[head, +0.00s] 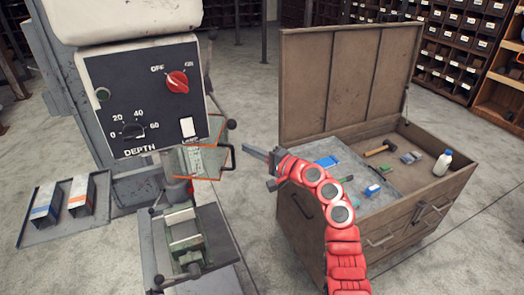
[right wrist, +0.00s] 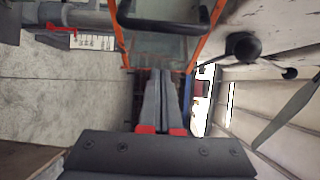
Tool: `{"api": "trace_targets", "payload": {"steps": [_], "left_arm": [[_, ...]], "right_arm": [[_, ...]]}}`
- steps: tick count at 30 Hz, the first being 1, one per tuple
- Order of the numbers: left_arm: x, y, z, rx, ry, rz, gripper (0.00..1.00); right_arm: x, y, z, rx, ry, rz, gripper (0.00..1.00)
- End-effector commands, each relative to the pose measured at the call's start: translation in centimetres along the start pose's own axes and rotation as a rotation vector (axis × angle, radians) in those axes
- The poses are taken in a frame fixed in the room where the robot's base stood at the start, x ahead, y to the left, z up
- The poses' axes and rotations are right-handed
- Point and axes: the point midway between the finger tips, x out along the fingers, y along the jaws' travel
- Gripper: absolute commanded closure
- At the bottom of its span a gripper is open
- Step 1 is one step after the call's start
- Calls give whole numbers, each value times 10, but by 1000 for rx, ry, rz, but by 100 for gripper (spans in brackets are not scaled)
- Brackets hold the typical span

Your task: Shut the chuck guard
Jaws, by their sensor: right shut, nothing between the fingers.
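The chuck guard (head: 203,160) is a clear panel with orange edges and a black handle (head: 231,157) on its right side. It hangs under the drill press head and appears to stand out to the right of the spindle. My right gripper (head: 250,152) is shut and empty, a little right of the handle and pointing at it. In the right wrist view the guard (right wrist: 166,48) and its handle (right wrist: 165,24) lie just beyond my fingertips (right wrist: 156,74). I cannot tell the exact gap. The chuck is partly hidden behind the guard. My left gripper is not in view.
The drill press panel (head: 140,98) has a red knob and dial. A vise (head: 184,228) sits below the guard. A lever with a black ball (head: 231,124) is close to the guard. An open tool chest (head: 340,80) stands right, a tray (head: 40,228) left.

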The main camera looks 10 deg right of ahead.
Motion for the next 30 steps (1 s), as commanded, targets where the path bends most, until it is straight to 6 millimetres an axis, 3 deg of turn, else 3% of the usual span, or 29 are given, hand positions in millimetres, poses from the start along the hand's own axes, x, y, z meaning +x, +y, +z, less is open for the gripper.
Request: {"api": "trace_targets", "payload": {"steps": [2, 12, 30], "left_arm": [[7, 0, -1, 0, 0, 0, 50], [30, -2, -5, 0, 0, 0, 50], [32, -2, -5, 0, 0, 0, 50]], "right_arm": [[13, -3, 1, 3, -3, 2, 100], [0, -1, 31, 1, 3, 2, 100], [1, 1, 39, 0, 5, 1, 100]]}}
